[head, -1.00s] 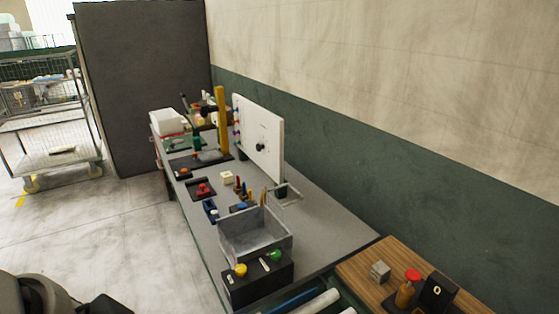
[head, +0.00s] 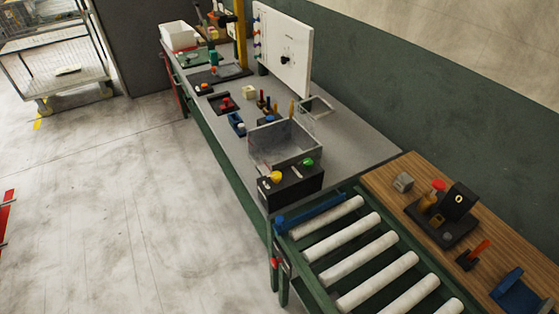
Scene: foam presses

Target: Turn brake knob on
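No knob here carries a label that I can read, so I cannot tell which one is the brake knob. A black box at the near end of the grey bench carries a yellow knob (head: 277,176) and a green knob (head: 308,162), with small white marks beside them. A black round knob (head: 286,60) sits on the upright white panel (head: 300,35). A small red part (head: 275,262) is on the near left side of the roller conveyor; its kind is unclear. Neither of my grippers shows.
A grey open bin (head: 287,158) stands behind the black box. The roller conveyor (head: 345,246) has a blue bar (head: 312,213) across its far end. A wooden-topped table (head: 397,203) with fixtures is at right. A wire cage trolley (head: 60,88) stands far left. Floor left of the bench is clear.

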